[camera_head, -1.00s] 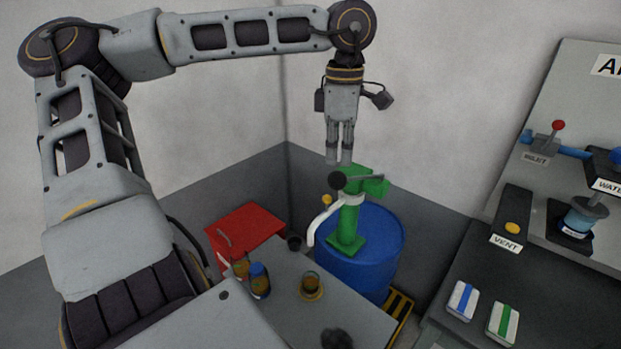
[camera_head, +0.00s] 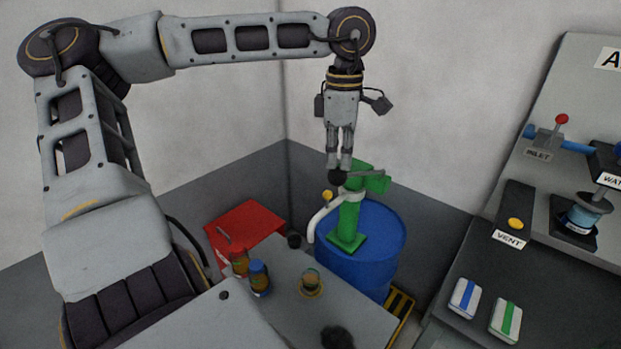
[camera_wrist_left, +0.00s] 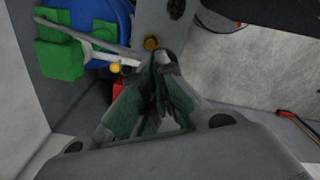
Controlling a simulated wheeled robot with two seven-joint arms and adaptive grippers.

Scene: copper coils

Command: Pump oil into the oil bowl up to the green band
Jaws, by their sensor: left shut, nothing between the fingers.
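The green pump (camera_head: 348,222) stands upright on the blue drum (camera_head: 372,252), with a pale curved spout (camera_head: 318,222) on its left. The left wrist view shows the shut fingers (camera_wrist_left: 160,68) and the green pump (camera_wrist_left: 60,52). My right gripper is out of view.
A red box (camera_head: 245,228) and two bottles, one brown (camera_head: 239,262) and one blue-capped (camera_head: 260,279), stand left of the bowl. A dark lump (camera_head: 336,338) lies at the front. A bench with a VENT button (camera_head: 515,224) is at right.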

